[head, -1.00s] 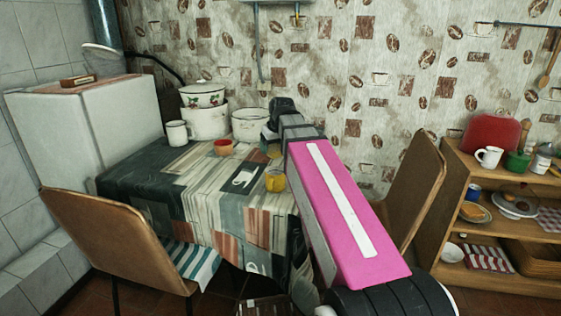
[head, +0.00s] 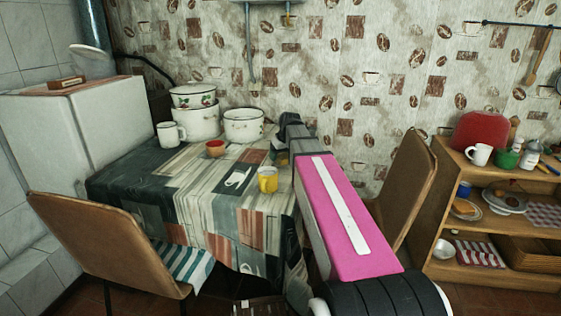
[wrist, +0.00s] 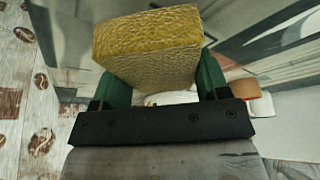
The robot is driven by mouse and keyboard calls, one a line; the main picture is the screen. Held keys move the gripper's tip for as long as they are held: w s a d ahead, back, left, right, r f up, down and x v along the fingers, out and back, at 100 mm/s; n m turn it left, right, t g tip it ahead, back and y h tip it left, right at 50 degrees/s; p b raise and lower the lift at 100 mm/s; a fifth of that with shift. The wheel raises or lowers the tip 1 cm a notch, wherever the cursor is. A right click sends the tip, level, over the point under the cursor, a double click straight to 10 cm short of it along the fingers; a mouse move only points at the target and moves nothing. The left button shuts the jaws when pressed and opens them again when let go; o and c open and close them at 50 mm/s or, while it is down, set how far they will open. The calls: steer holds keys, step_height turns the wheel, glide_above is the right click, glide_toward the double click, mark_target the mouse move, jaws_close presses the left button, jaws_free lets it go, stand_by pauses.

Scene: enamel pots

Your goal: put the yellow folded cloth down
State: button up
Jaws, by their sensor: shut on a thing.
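The yellow folded cloth (wrist: 148,50) shows in the wrist view as a thick, textured block between the green fingers of my gripper (wrist: 160,78). My gripper is shut on it. In the head view my arm reaches over the right side of the table (head: 205,185), and its dark far end is near the back right of the tabletop. The cloth and the fingers are hidden there by my arm. I cannot tell how high the cloth is above the table.
A loaded wooden shelf (head: 490,270) stands at right.

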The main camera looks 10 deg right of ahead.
mark_target(280, 162)
steer(key=shift+f, duration=1.4)
steer(key=shift+s+f, duration=0.1)
steer(key=shift+f, duration=0.2)
steer(key=o, duration=0.8)
steer(key=shift+o, duration=0.2)
steer(key=shift+s+f, duration=0.1)
steer(key=shift+f, duration=0.05)
steer(key=shift+a, duration=0.1)
steer(key=shift+r, duration=0.5)
steer(key=v, duration=1.2)
steer(key=shift+d+f, duration=0.1)
steer(key=shift+d, duration=0.15)
